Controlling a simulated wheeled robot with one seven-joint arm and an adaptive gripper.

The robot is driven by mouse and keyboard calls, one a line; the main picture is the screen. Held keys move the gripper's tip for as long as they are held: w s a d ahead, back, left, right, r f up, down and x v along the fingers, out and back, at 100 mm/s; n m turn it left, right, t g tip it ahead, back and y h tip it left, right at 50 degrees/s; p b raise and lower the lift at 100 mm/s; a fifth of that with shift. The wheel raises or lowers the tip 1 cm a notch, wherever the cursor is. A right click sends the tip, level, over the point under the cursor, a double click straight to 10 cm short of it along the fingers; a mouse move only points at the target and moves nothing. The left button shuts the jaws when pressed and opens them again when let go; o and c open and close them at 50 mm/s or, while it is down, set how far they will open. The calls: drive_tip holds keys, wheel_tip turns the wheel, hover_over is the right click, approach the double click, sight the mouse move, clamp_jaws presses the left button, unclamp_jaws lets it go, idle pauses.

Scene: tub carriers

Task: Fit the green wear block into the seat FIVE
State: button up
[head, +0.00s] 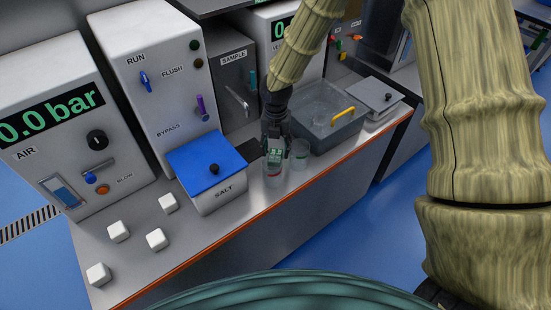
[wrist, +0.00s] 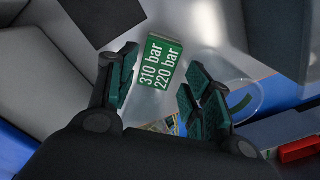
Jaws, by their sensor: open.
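My gripper (head: 275,149) is open over the front of the bench, beside the blue-lidded box. In the wrist view its two fingers (wrist: 163,92) stand apart. A green plate (wrist: 163,62) reading "310 bar 220 bar" shows beyond and between the fingertips. The green piece also shows at the gripper in the head view (head: 274,157); I cannot tell whether a finger touches it. I see no thing that I can surely call the green wear block, and no seat marked FIVE.
A second clear cup (head: 299,155) stands right of the gripper. A grey tub (head: 335,135) with a yellow handle is behind it. The SALT box (head: 222,200) with a blue lid is left. Several white cubes (head: 156,239) lie at the bench's left. An orange strip (head: 250,228) edges the bench.

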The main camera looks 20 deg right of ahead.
drive_tip(key=shift+a+f+p, duration=0.15)
drive_tip(key=shift+f+p, duration=0.5)
drive_tip(key=shift+f, duration=1.65)
drive_tip(key=shift+c, duration=0.4)
drive_tip(key=c, duration=0.8)
drive_tip(key=shift+r, duration=0.1)
drive_tip(key=shift+c, duration=0.2)
